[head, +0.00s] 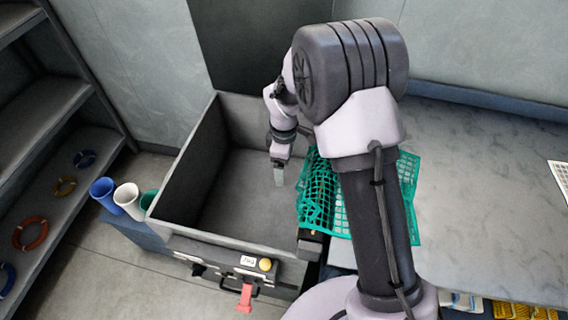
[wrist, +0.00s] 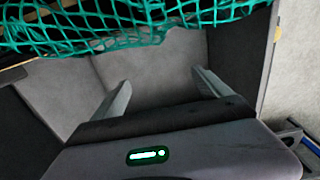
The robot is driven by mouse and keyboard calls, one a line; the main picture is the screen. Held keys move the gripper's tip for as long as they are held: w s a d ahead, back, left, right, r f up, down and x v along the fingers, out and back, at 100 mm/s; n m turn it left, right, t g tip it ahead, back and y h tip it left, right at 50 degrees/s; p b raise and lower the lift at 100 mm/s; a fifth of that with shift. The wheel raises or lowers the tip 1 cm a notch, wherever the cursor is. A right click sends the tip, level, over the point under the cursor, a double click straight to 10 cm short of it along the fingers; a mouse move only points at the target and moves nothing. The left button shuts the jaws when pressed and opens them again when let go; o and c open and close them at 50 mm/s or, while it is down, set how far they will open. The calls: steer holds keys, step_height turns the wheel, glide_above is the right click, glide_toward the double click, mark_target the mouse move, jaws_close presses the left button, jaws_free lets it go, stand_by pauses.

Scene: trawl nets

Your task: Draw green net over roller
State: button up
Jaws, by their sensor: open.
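The green net (head: 317,195) lies on the edge of the grey table, beside the open grey bin, and hangs over toward the bin. My arm hides its middle. The net also spans the top of the wrist view (wrist: 90,38). A dark bar end (head: 310,241) shows under the net at the bin's right side; it may be the roller, but I cannot tell. My gripper (head: 279,176) points down over the bin, left of the net. In the wrist view my gripper (wrist: 163,88) has its fingers apart with nothing between them.
The open bin (head: 178,190) is empty where I see inside. Its front has a yellow button (head: 265,264) and a red tag (head: 244,298). Blue, white and green cups (head: 127,196) stand left of it. Shelves (head: 50,105) line the left.

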step_height(320, 180, up, 4)
steer(key=shift+r+p, duration=0.1)
steer(key=shift+p, duration=1.15)
step_height(320, 180, up, 17)
steer(key=p, duration=0.6)
steer(key=shift+r, duration=0.2)
steer(key=s+d+r+m+t+y+b, duration=0.1)
steer(key=s+d+r+m+t+b, duration=0.15)
steer(key=s+r+m, duration=0.45)
steer(key=s+d+r+m+t+b, duration=0.1)
steer(key=s+d+m, duration=0.1)
steer(key=s+m, duration=0.4)
steer(key=s+d+r+m+t+y+b, duration=0.1)
steer(key=s+d+m+t+b, duration=0.1)
steer(key=s+m, duration=0.4)
steer(key=s, duration=0.5)
steer(key=shift+s+d+r, duration=0.35)
steer(key=shift+d+r, duration=0.05)
steer(key=shift+f, duration=0.1)
